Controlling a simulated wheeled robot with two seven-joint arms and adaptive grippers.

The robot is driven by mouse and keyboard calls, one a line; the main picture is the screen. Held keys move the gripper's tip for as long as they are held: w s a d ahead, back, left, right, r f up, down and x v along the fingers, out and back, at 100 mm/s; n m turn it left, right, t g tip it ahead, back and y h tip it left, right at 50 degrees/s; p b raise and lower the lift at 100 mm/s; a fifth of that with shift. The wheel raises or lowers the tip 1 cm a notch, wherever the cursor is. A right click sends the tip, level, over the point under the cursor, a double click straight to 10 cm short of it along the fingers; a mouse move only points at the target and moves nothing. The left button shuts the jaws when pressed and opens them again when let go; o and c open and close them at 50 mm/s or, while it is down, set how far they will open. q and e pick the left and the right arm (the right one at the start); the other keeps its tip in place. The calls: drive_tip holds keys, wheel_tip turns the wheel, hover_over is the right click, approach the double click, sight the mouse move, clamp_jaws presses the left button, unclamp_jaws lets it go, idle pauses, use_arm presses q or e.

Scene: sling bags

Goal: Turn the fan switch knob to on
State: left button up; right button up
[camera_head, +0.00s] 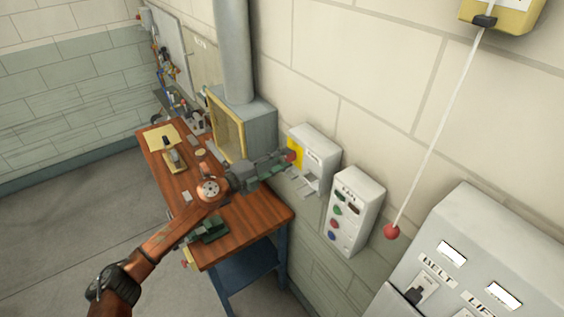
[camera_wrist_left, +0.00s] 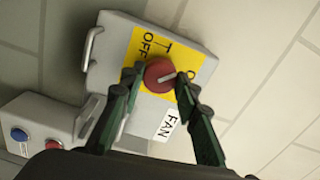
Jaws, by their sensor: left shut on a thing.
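The fan switch box (camera_head: 318,147) is a grey box on the wall, right of the workbench. A white "FAN" label (camera_wrist_left: 166,126) is below. My left gripper (camera_head: 288,158) reaches the box, and its two fingers (camera_wrist_left: 159,78) are shut on the knob from either side. My right gripper is not in view.
A button panel (camera_head: 355,209) is mounted just right of the fan box. The wooden workbench (camera_head: 240,232) with tools and a vent hood (camera_head: 258,128) lies left and below.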

use_arm(q)
drive_tip(key=m+b, duration=0.1)
drive_tip(key=m, duration=0.1)
drive_tip(key=m+b, duration=0.1)
drive_tip(key=m, duration=0.2)
drive_tip(key=shift+d+f+m+b, duration=0.1)
drive_tip(key=shift+f+m+b, duration=0.1)
drive_tip(key=shift+m+b, duration=0.15)
drive_tip(key=shift+r+m+b, duration=0.1)
drive_tip(key=shift+m+b, duration=0.95)
drive_tip(key=shift+m, duration=0.6)
drive_tip(key=o, duration=1.2)
drive_tip(key=shift+c, duration=0.2)
drive_tip(key=shift+r, duration=0.1)
drive_tip(key=v, duration=1.2)
